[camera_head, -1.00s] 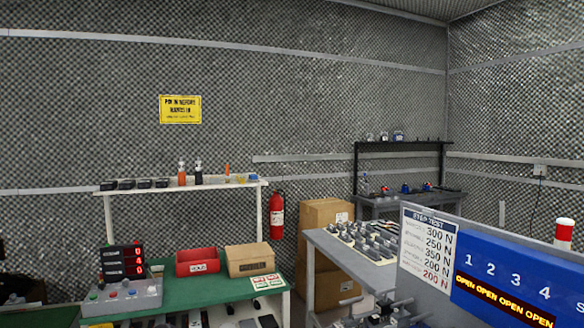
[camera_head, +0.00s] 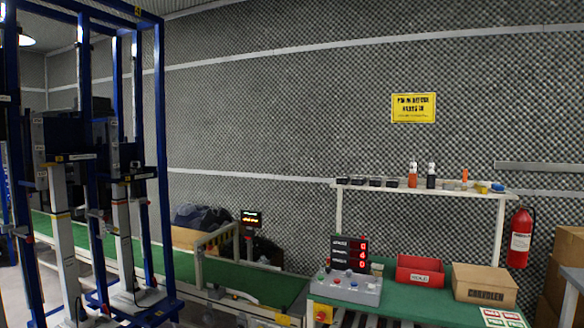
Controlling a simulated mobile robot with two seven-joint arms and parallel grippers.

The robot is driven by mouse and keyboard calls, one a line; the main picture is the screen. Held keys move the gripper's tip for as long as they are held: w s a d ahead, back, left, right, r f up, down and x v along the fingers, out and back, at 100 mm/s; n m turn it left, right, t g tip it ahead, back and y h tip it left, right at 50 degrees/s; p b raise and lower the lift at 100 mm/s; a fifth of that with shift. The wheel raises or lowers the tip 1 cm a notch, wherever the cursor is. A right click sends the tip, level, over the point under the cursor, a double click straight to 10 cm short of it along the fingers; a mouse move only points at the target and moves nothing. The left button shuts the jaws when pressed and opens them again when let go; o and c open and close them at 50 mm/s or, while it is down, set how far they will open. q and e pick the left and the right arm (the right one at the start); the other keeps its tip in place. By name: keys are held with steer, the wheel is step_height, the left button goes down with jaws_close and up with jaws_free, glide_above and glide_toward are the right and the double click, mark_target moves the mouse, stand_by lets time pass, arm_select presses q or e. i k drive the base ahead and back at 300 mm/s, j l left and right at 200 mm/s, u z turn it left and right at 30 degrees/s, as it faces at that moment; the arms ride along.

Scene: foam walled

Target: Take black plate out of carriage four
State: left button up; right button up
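No black plate that I can pick out as the task's own shows in the head view. The blue panel numbered 1 to 4 with "OPEN" signs is out of view now, and no carriage labelled four can be made out. Neither of my grippers is in view.
A blue frame rig (camera_head: 162,150) with grey columns stands at the left. A green conveyor (camera_head: 270,288) runs behind it. At the right, a green table holds a control box (camera_head: 345,289), a red bin (camera_head: 420,271) and a cardboard box (camera_head: 485,285). A fire extinguisher (camera_head: 520,238) hangs beyond.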

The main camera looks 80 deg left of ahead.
mark_target(136, 170)
steer(key=j+u, duration=0.15)
steer(key=u, duration=4.05)
steer(key=i+l+u, duration=0.2)
steer(key=u, duration=0.15)
steer(key=i+l+u, duration=0.2)
steer(key=l+u, duration=0.2)
steer(key=i+l+u, duration=0.15)
steer(key=l, duration=0.3)
steer(key=i+l+u, duration=0.15)
steer(key=l, duration=0.3)
steer(key=i+l+u, duration=0.1)
steer(key=l, duration=0.45)
steer(key=i+l, duration=0.1)
steer(key=l, duration=0.5)
steer(key=i+l+u, duration=0.15)
steer(key=l, duration=0.45)
steer(key=k, duration=0.05)
